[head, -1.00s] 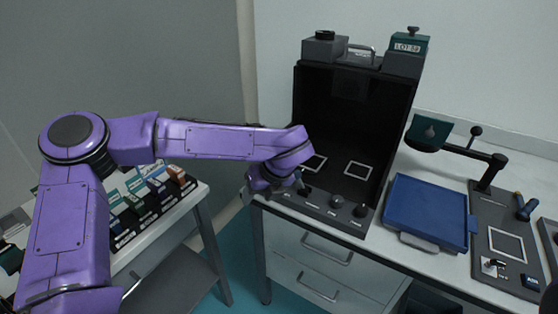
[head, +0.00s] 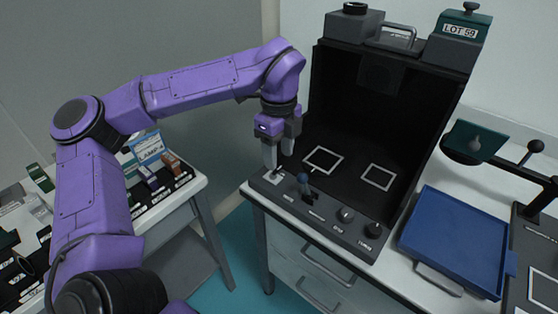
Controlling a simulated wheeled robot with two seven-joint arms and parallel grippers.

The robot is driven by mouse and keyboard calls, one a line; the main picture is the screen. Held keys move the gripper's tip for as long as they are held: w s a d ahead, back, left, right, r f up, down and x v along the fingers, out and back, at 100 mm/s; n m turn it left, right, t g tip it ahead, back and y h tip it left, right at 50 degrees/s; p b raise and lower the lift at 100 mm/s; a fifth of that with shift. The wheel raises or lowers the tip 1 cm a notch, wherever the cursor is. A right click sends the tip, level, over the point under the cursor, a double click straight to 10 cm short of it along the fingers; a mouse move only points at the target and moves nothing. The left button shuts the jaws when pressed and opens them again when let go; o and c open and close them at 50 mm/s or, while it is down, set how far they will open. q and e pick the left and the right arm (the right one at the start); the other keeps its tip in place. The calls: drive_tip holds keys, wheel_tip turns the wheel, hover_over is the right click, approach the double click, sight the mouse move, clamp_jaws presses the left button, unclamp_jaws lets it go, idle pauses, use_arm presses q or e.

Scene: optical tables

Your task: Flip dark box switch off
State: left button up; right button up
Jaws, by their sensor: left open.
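The dark box (head: 335,120) is an open-fronted black cabinet on the white bench, with a control strip (head: 325,217) along its front edge. At the strip's left end is a small light plate (head: 273,178), partly behind my fingers. My left gripper (head: 278,160) points down over the strip's left end, fingers apart and empty. Its tips are close above the plate, left of the lever; contact cannot be told. My right gripper is out of view.
A blue tray (head: 453,240) lies right of the box, beside a stand with a green head (head: 475,140). A side table (head: 200,180) with several small boxes stands at left.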

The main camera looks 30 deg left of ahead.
sight(279, 166)
use_arm(q)
wheel_tip(279, 166, down, 3)
drive_tip(key=shift+r, duration=0.1)
drive_tip(key=shift+f, duration=0.25)
drive_tip(key=shift+c, duration=0.3)
clamp_jaws()
